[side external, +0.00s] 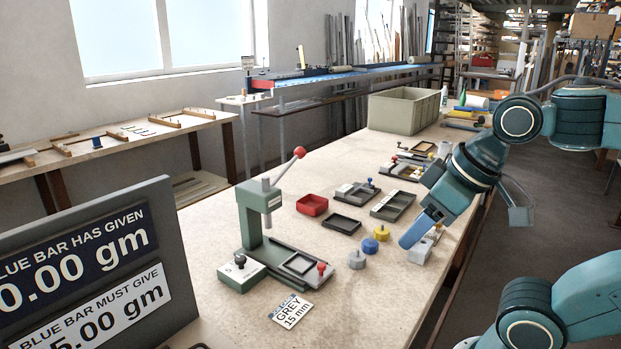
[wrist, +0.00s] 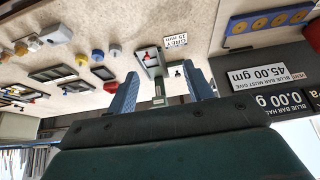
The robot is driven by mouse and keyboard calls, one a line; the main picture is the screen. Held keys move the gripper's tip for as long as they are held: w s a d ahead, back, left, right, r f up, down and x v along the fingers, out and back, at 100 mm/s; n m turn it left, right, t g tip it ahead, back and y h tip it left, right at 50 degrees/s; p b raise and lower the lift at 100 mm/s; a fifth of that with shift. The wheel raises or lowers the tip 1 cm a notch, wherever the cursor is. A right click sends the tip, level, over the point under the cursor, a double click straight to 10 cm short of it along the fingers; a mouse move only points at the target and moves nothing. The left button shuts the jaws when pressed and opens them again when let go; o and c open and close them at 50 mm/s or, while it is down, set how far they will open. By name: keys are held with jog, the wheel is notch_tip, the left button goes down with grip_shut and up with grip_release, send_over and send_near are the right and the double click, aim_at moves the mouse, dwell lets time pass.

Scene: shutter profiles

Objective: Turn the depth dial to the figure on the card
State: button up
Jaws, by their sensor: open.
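The card (side external: 291,309) lies on the bench in front of the press and reads GREY 15 mm; it also shows upside down in the wrist view (wrist: 175,41). The green press (side external: 255,212) has a raised lever with a red ball. My gripper (side external: 415,234) is open and empty, apart from the press, over the right side of the bench. Its two fingers spread wide in the wrist view (wrist: 162,90).
Blue, yellow and grey knobbed pieces (side external: 370,245) stand between my gripper and the press. A red tray (side external: 312,204) and several dark trays (side external: 392,205) lie behind. A sign board (side external: 90,270) stands front left. The bench right of the card is clear.

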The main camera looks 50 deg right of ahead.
jog(key=w+r+g, duration=0.2)
jog(key=w+r, duration=1.1)
jog(key=w, duration=0.2)
jog(key=m+g, duration=0.1)
jog(key=g, duration=0.3)
send_over(240, 258)
notch_tip(240, 258, down, 9)
notch_tip(240, 258, down, 11)
dwell(0.3)
notch_tip(240, 258, down, 14)
jog(key=shift+r, duration=0.2)
dwell(0.7)
